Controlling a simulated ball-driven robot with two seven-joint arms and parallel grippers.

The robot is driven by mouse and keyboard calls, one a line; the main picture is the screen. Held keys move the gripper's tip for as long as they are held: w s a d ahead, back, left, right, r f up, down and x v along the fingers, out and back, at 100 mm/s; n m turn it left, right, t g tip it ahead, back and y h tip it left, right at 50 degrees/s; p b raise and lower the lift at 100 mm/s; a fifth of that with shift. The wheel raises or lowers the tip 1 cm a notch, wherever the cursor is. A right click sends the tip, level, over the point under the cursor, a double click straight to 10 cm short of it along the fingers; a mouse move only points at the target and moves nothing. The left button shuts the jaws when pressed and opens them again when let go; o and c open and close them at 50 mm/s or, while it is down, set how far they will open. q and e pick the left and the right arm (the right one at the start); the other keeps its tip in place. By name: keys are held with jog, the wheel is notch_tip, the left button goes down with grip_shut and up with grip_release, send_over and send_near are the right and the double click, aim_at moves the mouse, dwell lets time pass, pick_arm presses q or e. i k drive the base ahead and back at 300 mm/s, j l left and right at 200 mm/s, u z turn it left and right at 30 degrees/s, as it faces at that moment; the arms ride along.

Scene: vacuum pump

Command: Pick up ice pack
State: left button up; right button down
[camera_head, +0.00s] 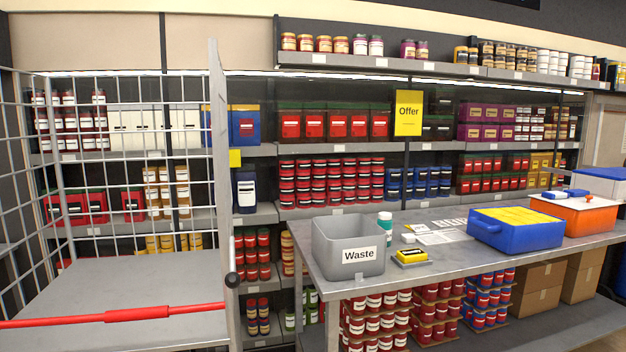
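No object here is clearly marked as an ice pack. A blue container (515,235) with a yellow top or contents stands on the table left of the orange box. Neither of my grippers is in view.
A wire cage cart (130,300) with a red bar fills the left. Stocked shelves stand behind.

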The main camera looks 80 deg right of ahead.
aim_at(550, 194)
jog(key=z, duration=4)
